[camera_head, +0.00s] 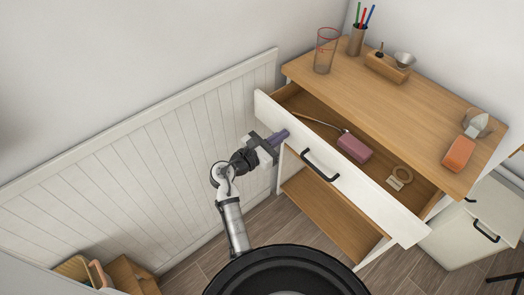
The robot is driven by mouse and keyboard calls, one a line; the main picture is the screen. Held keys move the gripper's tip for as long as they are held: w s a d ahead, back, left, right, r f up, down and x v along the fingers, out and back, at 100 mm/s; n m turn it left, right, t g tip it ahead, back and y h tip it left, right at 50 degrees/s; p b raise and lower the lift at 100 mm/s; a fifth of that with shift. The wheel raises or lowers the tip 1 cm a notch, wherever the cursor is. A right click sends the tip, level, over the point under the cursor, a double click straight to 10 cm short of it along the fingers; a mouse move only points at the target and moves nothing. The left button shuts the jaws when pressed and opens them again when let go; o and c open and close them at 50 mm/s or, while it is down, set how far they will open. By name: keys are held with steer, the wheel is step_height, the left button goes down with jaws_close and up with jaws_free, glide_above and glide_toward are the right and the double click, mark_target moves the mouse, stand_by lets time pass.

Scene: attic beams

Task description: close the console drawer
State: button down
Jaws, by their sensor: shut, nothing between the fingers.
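The console (425,128) is a wooden-topped piece against the wall on the right. Its white-fronted drawer (372,196) stands open, pulled out toward the lower left, with a dark bar handle (319,165). My gripper (279,137) is shut and empty, near the left part of the drawer front. Whether the fingertips touch the front cannot be told from this view. Inside the drawer lie a mauve box with a cable (355,147) and a tan ring-shaped tag (400,177).
On the console top stand a glass (326,50), a pencil cup (357,40), a wooden block with a small bowl (388,67) and an orange block (459,153). An open shelf (330,211) lies below the drawer. A white cabinet (472,222) stands at right. Wooden floor shows in front.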

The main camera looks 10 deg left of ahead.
mark_target(309, 124)
steer(key=p+x, duration=0.1)
steer(key=x, duration=1.1)
steer(key=shift+w+d+p, duration=0.15)
steer(key=shift+w+p, duration=0.2)
steer(key=shift+d+r, duration=0.1)
steer(key=shift+r, duration=0.05)
steer(key=shift+w+d+r, duration=0.1)
steer(key=shift+w+d, duration=0.05)
